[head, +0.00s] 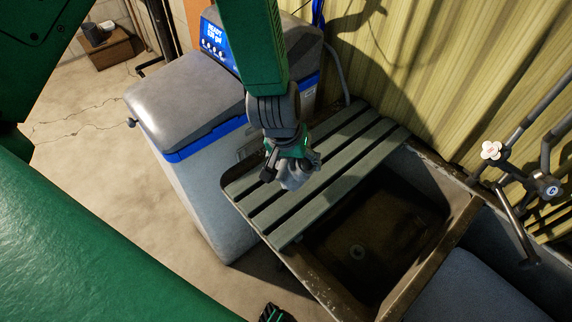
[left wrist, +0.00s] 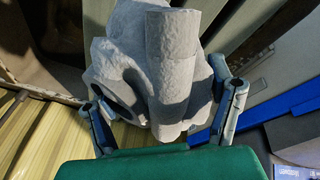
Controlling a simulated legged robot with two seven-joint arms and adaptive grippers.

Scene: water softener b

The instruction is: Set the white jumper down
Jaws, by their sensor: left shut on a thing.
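The white jumper (head: 297,173) is a small greyish-white thing with a short rounded tube. It fills the middle of the left wrist view (left wrist: 170,75), with the tube pointing away from my gripper. My left gripper (head: 286,163) is shut on it, one finger on each side. In the head view it hangs in front of the green slatted board (head: 340,190) beside the softener; whether it touches the slats is hard to tell. Part of the jumper is hidden behind my gripper. A dark and green tip at the bottom edge seems to be my right gripper (head: 275,314), mostly cut off.
The grey softener (head: 205,95) with a blue band stands left of the board. An open brown sink basin (head: 375,235) lies right of the slats, with pipes and taps (head: 515,175) beyond. A yellow-green corrugated wall (head: 430,70) closes the back.

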